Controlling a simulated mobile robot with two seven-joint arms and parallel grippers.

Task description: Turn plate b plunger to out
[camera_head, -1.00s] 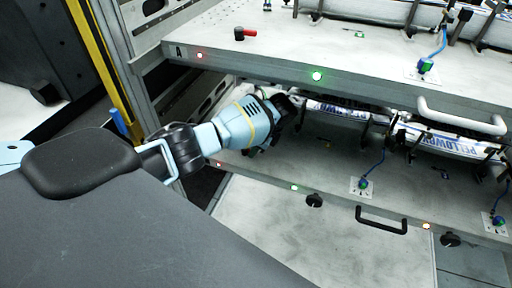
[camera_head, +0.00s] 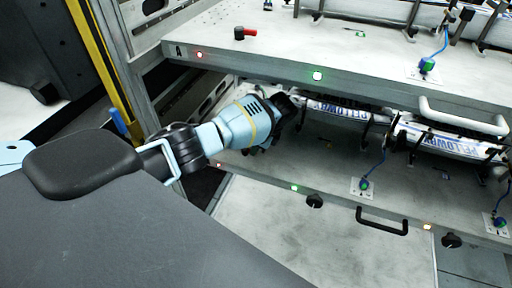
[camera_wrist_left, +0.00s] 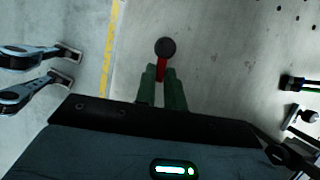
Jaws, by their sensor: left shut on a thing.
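In the left wrist view, a plunger with a red handle (camera_wrist_left: 162,70) and a round dark knob (camera_wrist_left: 165,47) stands out against a grey plate. The green fingers of my left gripper (camera_wrist_left: 162,76) are shut on the red handle. In the head view my left arm reaches into the lower level, under the upper shelf; the blue wrist (camera_head: 245,124) shows, but the fingertips and this plunger are hidden. A similar red handle with a black knob (camera_head: 245,34) lies on the upper shelf. My right gripper is not in view.
The upper shelf edge (camera_head: 350,84) runs close above my left wrist. Rolls with PELLOWAY-like print (camera_head: 440,145), black brackets and a pale handle (camera_head: 462,118) are to the right.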

